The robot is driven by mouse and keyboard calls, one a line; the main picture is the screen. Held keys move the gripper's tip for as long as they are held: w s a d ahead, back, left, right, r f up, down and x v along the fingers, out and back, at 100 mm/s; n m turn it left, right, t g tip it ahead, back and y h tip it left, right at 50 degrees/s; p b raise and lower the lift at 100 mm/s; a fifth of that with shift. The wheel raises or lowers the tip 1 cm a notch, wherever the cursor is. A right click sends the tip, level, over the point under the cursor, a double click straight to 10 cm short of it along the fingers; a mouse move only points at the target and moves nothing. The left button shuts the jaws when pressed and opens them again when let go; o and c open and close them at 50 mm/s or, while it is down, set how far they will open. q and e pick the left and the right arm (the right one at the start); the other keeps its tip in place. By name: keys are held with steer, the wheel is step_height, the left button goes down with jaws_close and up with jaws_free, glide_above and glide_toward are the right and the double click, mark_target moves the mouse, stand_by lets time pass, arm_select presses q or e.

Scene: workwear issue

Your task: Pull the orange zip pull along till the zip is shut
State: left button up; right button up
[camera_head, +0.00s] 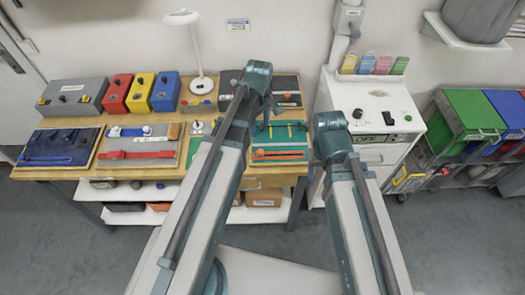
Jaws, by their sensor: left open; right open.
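A teal board (298,141) lies on the workbench, right of its middle. A long orange piece (278,155) lies across its front part, and it looks like the orange zip pull, though it is too small to be sure. Whether the zip is open or shut cannot be told. My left arm rises from the bottom and crosses in front of the board's left side. My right arm stands right of the board.
A grey board (143,144) with red and white sliders and a dark blue board (60,146) lie further left on the wooden bench (87,176). Boxes and a white lamp (200,50) stand behind. A white cabinet (350,99) stands right of the bench, and crates (470,110) beyond it.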

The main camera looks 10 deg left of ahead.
mark_target(260, 151)
arm_select(q)
step_height(260, 151, down, 14)
steer(key=b, duration=1.3)
steer(key=shift+b, duration=0.4)
steer(key=shift+r, duration=0.1)
jaws_close()
stand_by(0.4)
